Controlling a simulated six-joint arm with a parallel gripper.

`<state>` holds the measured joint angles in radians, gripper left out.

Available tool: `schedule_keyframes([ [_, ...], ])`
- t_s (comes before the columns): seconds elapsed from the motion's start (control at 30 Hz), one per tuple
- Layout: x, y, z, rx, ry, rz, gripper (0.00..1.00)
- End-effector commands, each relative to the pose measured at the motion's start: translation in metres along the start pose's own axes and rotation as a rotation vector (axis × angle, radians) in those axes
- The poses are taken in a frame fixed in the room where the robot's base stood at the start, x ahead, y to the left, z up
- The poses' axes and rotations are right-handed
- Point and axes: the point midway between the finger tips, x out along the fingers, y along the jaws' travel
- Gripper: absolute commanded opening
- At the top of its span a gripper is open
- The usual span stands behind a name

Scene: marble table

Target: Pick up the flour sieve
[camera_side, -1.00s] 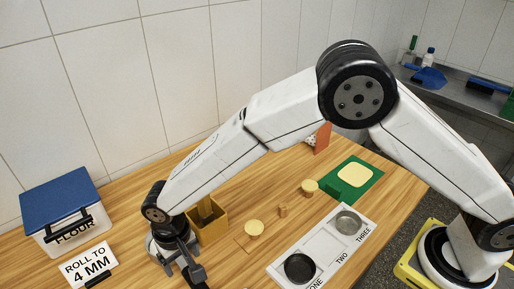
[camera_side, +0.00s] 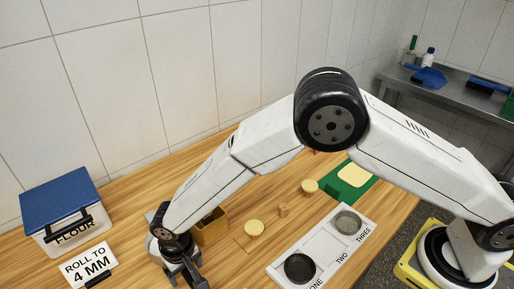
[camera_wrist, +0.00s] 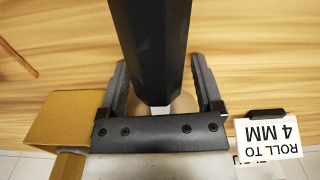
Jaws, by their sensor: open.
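The flour sieve shows in the wrist view as a thick dark handle (camera_wrist: 150,45) ending in a small silvery tip, with a pale rounded part beside it that is mostly hidden. In the side view a grey rounded edge (camera_side: 152,247), seemingly its bowl, shows behind my wrist. My gripper (camera_side: 190,278) is low at the table's front left, fingers pointing down. In the wrist view the fingers of my gripper (camera_wrist: 158,75) are apart, one on each side of the handle. I cannot tell whether they touch it.
A tan open box (camera_side: 212,228) stands right beside my gripper. A flour bin (camera_side: 68,215) with a blue lid and a "ROLL TO 4 MM" sign (camera_side: 88,265) are to the left. Dough pieces (camera_side: 254,227), a numbered tray (camera_side: 322,245) and a green mat (camera_side: 345,190) lie to the right.

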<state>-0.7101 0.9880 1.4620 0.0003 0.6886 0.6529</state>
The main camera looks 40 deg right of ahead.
Motion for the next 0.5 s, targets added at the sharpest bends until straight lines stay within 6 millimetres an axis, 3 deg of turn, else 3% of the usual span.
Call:
schedule_keyframes([
  [0.37,-0.0003,0.0001,0.0001,0.000,0.000,0.000,0.81],
  [0.5,-0.0003,0.0001,0.0001,0.000,-0.001,0.000,0.36],
])
